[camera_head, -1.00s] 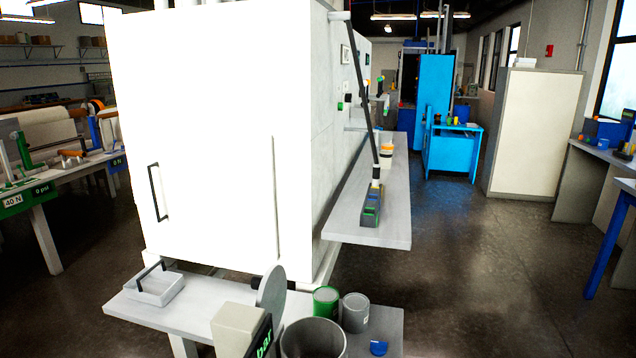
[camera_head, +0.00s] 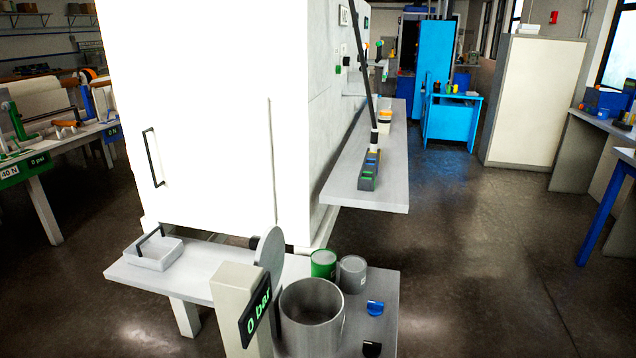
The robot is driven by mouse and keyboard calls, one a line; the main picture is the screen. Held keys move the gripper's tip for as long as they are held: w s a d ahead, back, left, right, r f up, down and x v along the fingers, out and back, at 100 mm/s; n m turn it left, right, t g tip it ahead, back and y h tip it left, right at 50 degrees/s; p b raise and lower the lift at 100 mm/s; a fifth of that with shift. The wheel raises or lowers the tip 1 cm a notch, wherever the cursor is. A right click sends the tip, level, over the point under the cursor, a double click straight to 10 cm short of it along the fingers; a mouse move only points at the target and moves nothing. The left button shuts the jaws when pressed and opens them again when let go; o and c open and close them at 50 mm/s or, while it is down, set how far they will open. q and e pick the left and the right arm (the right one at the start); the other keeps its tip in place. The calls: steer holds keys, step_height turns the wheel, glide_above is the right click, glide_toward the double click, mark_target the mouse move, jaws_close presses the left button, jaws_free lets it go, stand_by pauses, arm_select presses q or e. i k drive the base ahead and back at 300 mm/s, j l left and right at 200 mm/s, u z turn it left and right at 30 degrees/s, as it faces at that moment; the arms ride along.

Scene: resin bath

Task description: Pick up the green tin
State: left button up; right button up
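The green tin (camera_head: 323,263) stands upright on the low grey bench (camera_head: 384,300) in front of the large white cabinet. A grey tin (camera_head: 353,273) stands close on its right. The large open grey pot (camera_head: 313,312) is in front of it and covers part of its lower side. A round grey disc (camera_head: 270,262) stands on edge to its left. Neither of my grippers shows in the head view.
A post with a "0 bar" display (camera_head: 257,311) rises in front of the bench. A blue piece (camera_head: 375,308) and a black piece (camera_head: 372,348) lie on the bench's right part. A white tray (camera_head: 154,252) sits at its left end. A grey shelf (camera_head: 372,170) juts from the cabinet. Floor at right is clear.

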mark_target(323, 261)
steer(key=i+j+z, duration=0.1)
steer(key=z, duration=0.35)
steer(key=i+j+z, duration=0.15)
steer(key=z, duration=0.3)
steer(key=i+j+z, duration=0.1)
steer(key=z, duration=0.35)
steer(key=k+j, duration=0.05)
steer(key=j, duration=0.05)
